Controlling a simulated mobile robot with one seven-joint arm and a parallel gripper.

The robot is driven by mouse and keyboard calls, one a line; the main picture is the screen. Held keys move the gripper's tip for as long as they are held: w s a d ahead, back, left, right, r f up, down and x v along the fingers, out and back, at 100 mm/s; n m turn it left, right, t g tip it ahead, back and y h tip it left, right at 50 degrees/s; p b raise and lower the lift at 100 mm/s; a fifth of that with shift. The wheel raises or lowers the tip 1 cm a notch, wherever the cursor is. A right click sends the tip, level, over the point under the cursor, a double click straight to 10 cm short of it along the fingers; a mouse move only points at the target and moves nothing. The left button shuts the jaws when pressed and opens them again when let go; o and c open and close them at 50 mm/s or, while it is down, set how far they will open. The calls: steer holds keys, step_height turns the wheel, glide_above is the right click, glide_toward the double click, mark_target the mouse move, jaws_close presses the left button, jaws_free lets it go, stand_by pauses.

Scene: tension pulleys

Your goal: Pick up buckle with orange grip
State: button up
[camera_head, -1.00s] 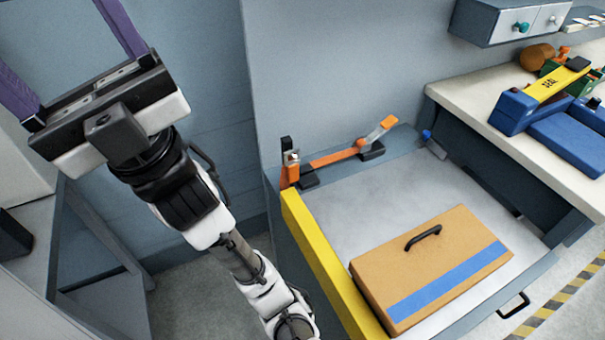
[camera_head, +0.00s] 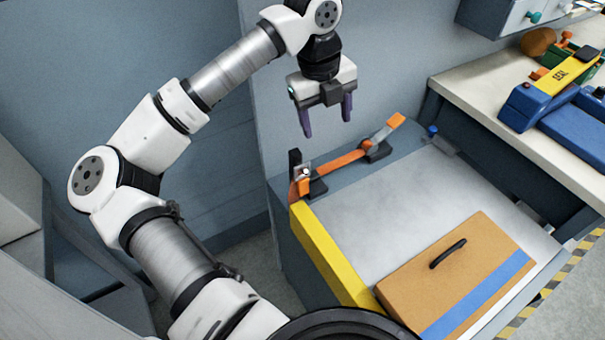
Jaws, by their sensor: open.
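The buckle (camera_head: 378,142) has a grey lever, tilted up to the right, with an orange grip (camera_head: 396,121) at its end. It sits on a dark block at the far edge of the drawer-like bench, at the right end of an orange strap (camera_head: 343,160). My gripper (camera_head: 327,127) hangs above and left of the buckle in the picture, purple fingers pointing down. It is open and empty, and appears apart from the strap and buckle. Nothing hides the orange grip.
A metal and orange fitting (camera_head: 303,180) stands at the strap's left end, beside a yellow bar (camera_head: 331,255). A brown case (camera_head: 450,275) with a black handle lies on the grey bench top (camera_head: 385,220). Blue equipment (camera_head: 565,130) stands on the right-hand counter.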

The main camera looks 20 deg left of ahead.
steer(key=s+a+f+n+g+y, duration=0.1)
steer(key=a+f+y, duration=0.1)
steer(key=a, duration=0.2)
steer(key=p, duration=0.2)
glide_above(303, 169)
steer(key=f, duration=0.7)
steer(key=shift+w+d, duration=0.15)
steer(key=shift+w, duration=0.25)
steer(key=f, duration=0.1)
steer(key=f+p, duration=0.1)
steer(key=f, duration=0.1)
steer(key=f+p, duration=0.1)
steer(key=f, duration=0.1)
steer(key=shift+s+a, duration=0.2)
steer(key=shift+s, duration=0.15)
steer(key=shift+f, duration=0.6)
steer(key=c, duration=1.3)
steer(key=shift+r, duration=0.15)
